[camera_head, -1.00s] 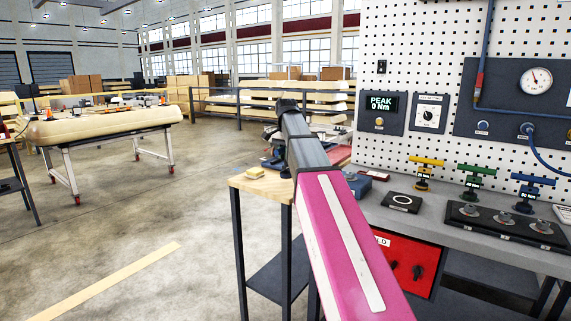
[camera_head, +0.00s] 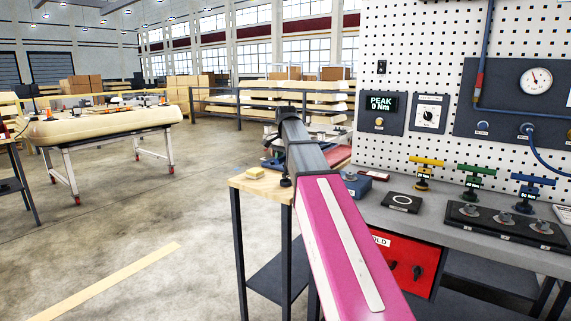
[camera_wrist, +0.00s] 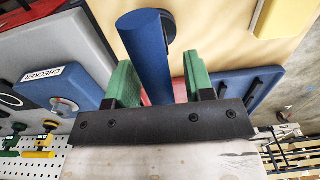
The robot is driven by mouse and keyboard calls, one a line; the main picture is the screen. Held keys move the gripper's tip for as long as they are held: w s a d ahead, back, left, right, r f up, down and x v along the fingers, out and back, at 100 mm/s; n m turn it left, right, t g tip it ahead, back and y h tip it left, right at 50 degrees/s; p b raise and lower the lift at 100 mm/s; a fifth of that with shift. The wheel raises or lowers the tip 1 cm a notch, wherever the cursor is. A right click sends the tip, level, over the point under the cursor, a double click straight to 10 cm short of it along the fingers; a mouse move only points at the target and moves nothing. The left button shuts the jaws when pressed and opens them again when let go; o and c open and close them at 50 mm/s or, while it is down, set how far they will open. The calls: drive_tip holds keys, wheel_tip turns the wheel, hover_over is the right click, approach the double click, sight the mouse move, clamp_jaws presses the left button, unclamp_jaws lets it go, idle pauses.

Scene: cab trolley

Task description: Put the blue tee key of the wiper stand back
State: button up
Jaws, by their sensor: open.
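In the wrist view a thick blue round bar with a black disc at its side, perhaps the blue tee key (camera_wrist: 145,42), reaches between the green finger pads of my gripper (camera_wrist: 160,85). The jaws are open; a gap shows between the bar and the right pad. The bar's lower end is hidden behind the gripper's dark plate. In the head view my arm hides most of this spot. Another blue tee-shaped key (camera_head: 532,180) stands on the bench at the right, beside a green one (camera_head: 477,169) and a yellow one (camera_head: 426,161). I cannot tell which stand is the wiper stand.
A blue box with a knob (camera_head: 355,184) and a dark ring plate (camera_head: 401,202) sit on the grey bench. A yellow block (camera_head: 255,172) lies on the small wooden table. A dark tray with several knobs (camera_head: 504,226) is at the right. Open floor lies left.

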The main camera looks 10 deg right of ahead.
wheel_tip(320, 180, up, 10)
drive_tip(key=shift+d+r, duration=0.1)
drive_tip(key=shift+r, duration=0.5)
